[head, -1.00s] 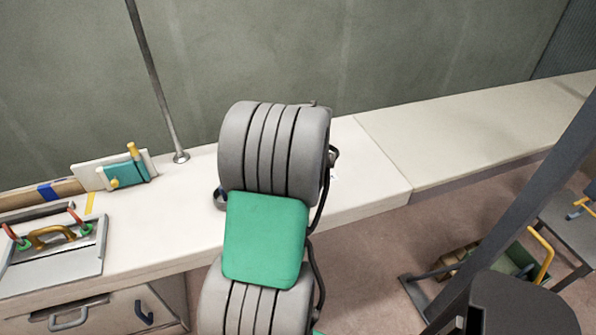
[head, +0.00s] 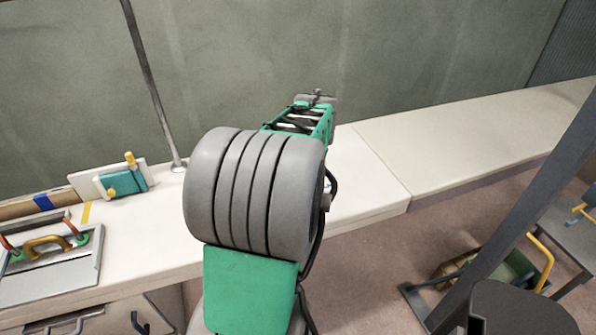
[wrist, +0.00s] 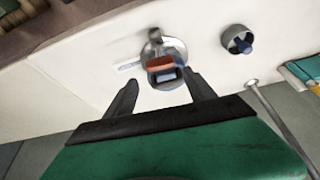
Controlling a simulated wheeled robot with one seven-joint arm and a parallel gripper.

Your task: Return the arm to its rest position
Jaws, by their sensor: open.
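My gripper (wrist: 164,82) shows in the wrist view as two dark fingers spread apart, with nothing held between them. Beyond the fingertips, an orange-topped item (wrist: 160,62) with a blue and white part stands by a round metal piece on the white counter. In the head view my arm's grey joint and green links fill the middle. The far green link reaches up over the counter (head: 370,197). The fingers cannot be made out there, and the counter items under the arm are hidden.
A grey round cup (wrist: 238,39) with something blue inside is on the counter. A metal pole (head: 152,85) rises left of the arm. The counter's right half is clear.

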